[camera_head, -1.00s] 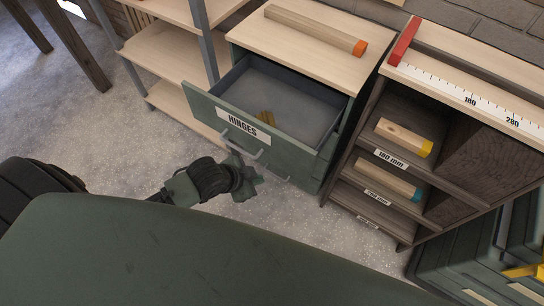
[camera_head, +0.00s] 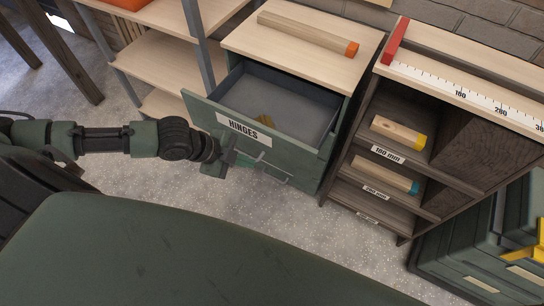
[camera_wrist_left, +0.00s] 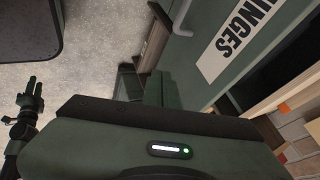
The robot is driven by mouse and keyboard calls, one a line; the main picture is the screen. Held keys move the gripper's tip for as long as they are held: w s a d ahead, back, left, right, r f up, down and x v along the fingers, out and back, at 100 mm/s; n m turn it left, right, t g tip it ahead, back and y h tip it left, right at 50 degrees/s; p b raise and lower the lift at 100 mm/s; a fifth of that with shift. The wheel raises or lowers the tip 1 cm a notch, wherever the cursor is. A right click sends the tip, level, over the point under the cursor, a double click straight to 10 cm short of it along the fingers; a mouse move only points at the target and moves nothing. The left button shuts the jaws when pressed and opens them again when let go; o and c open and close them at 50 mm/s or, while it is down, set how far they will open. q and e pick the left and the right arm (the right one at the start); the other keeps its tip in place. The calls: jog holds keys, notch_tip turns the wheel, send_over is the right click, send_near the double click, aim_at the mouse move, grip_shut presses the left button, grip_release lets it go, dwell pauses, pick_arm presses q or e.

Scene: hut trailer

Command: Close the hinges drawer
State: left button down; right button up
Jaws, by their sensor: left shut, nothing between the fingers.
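The hinges drawer is pulled out of a green cabinet with a pale wooden top. Its green front (camera_head: 205,113) carries a white HINGES label and a grey bar handle. My left gripper (camera_head: 236,153) is shut and empty, in front of the drawer face beside the handle. I cannot tell whether it touches. In the left wrist view the drawer front (camera_wrist_left: 195,75), label and part of the handle show close to the gripper. A dark hand-like shape (camera_wrist_left: 30,105), possibly my right gripper, shows at the left there; its jaws are unclear.
A wooden piece with an orange end (camera_head: 305,35) lies on the cabinet top. A dark shelf unit (camera_head: 372,107) with labelled compartments stands to the right, and a pale open shelf (camera_head: 160,62) to the left. Green cases (camera_head: 490,245) stand at lower right. Speckled floor is clear in front.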

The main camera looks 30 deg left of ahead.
pick_arm(q)
send_near(281, 161)
notch_tip(281, 161, down, 4)
jog(key=s+d, duration=0.2)
jog(key=shift+w+r+p, duration=0.15)
jog(key=shift+w+p, duration=0.4)
jog(key=shift+w, duration=1.4)
pick_arm(e)
jog(key=shift+w+d+r, duration=0.3)
jog(key=shift+d+r, duration=0.05)
jog(key=shift+r, duration=0.25)
